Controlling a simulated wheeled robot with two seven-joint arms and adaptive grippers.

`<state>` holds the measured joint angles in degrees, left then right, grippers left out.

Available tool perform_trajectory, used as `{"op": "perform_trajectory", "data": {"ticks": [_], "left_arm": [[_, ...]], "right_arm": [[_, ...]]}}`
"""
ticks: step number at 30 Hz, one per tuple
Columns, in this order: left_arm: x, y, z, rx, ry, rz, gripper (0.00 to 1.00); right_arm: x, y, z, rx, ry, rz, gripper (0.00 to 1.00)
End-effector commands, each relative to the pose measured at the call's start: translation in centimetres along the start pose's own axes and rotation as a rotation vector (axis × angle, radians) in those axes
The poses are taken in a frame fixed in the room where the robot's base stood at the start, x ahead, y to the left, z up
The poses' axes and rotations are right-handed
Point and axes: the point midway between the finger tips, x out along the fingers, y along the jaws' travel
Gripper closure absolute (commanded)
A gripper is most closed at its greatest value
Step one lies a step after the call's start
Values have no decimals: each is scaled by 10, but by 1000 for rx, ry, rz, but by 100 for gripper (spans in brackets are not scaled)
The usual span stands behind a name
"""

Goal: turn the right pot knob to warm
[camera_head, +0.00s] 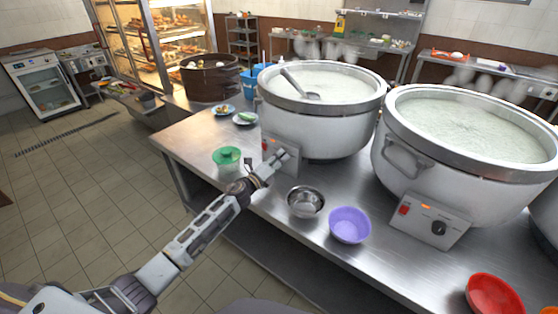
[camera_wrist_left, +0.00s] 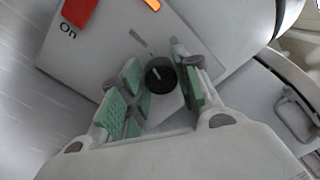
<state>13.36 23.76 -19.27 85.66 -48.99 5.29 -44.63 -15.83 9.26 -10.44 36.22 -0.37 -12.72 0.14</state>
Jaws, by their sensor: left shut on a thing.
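The right-hand large white pot (camera_head: 458,140) has a front panel with a red switch, a lit orange lamp and a black knob (camera_head: 438,228); no gripper is near it. My left gripper (camera_head: 284,158) is at the panel of the left-hand white pot (camera_head: 318,122). In the left wrist view its green-padded fingers (camera_wrist_left: 158,85) are shut on that panel's black knob (camera_wrist_left: 160,75), which has a white pointer line near its top. A red "On" switch (camera_wrist_left: 80,10) and a lit orange lamp (camera_wrist_left: 152,4) are beside it. My right gripper is not in view.
On the steel counter (camera_head: 270,205) stand a metal bowl (camera_head: 305,201), a purple bowl (camera_head: 349,225), a red bowl (camera_head: 494,294) and a green bowl (camera_head: 227,157). A ladle (camera_head: 298,86) rests in the left-hand pot. Tiled floor (camera_head: 90,190) is open at left.

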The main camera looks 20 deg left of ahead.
Motion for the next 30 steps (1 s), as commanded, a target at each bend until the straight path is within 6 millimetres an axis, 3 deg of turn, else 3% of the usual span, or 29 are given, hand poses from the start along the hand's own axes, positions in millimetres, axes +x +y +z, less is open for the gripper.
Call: {"op": "perform_trajectory", "data": {"ticks": [1, 2, 6, 15, 20, 30], "left_arm": [[0, 1, 0, -1, 0, 2, 92], [0, 1, 0, -1, 0, 2, 65], [0, 1, 0, 0, 0, 2, 47], [0, 0, 0, 1, 0, 0, 46], [-2, 0, 0, 1, 0, 0, 46], [-21, 1, 0, 1, 0, 2, 46]], "right_arm": [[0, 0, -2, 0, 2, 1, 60], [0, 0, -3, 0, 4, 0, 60], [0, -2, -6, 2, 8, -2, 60], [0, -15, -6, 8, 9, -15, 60], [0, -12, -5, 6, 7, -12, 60], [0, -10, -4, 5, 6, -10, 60]]}}
